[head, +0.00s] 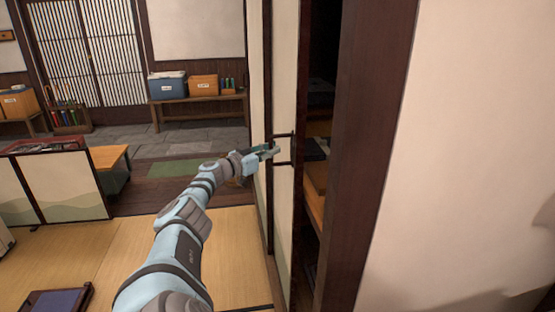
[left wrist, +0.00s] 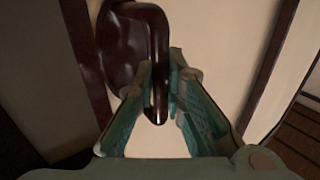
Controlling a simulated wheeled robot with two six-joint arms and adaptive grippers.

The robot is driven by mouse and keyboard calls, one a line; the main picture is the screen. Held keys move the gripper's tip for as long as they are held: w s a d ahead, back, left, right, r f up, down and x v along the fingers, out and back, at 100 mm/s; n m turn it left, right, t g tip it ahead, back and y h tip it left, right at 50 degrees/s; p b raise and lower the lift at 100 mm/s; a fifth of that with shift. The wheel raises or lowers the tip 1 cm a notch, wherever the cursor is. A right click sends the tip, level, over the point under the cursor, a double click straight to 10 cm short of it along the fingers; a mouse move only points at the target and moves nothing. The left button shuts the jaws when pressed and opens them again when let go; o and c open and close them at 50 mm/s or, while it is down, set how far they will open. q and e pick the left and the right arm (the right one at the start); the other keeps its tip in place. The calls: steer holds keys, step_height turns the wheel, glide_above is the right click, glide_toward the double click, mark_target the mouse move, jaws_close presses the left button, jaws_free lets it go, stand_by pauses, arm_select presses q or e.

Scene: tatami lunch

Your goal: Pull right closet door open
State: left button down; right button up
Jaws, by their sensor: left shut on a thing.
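The right closet door (head: 285,200) is a cream panel with a dark frame. It stands partly open, with a dark gap between its right edge and the wooden post. Its dark bar handle (head: 291,147) sits at mid-height. My left gripper (head: 276,149) reaches in from the left and is shut on the handle. In the left wrist view the dark handle (left wrist: 158,70) runs down between the two green fingers (left wrist: 160,100), with the cream door (left wrist: 215,50) behind it. My right gripper is not in view.
Through the gap, closet shelves (head: 314,190) with dark items show. A thick wooden post (head: 365,150) and a plain wall (head: 470,150) stand to the right. A low partition (head: 55,187) stands at left. Tatami floor (head: 235,235) is clear beside the door.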

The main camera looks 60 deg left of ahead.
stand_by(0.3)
arm_select(q)
steer(key=c, duration=1.7)
jaws_free()
steer(key=shift+w+a, duration=0.1)
